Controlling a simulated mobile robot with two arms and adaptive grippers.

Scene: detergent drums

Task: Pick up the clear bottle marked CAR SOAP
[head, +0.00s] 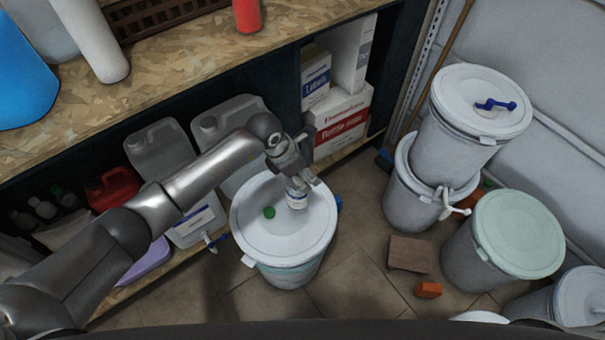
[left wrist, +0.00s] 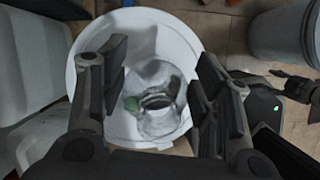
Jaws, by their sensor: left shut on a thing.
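A small clear bottle (head: 296,201) with a pale label stands on the white lid (head: 262,236) of a drum. The label's words are too small to read. My left gripper (head: 303,180) reaches down over the bottle from above and is shut on it. In the left wrist view the clear bottle (left wrist: 158,92) shows from above between the two dark fingers (left wrist: 157,90), with its round neck toward the camera. The fingers hide part of the bottle in the head view. My right gripper is not in view.
A small green cap (head: 269,212) lies on the lid left of the bottle. Grey jerrycans (head: 160,150) and boxes (head: 343,116) fill the shelf behind. Stacked drums (head: 470,105) and a green-lidded drum (head: 518,232) stand right. A brown block (head: 410,253) lies on the floor.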

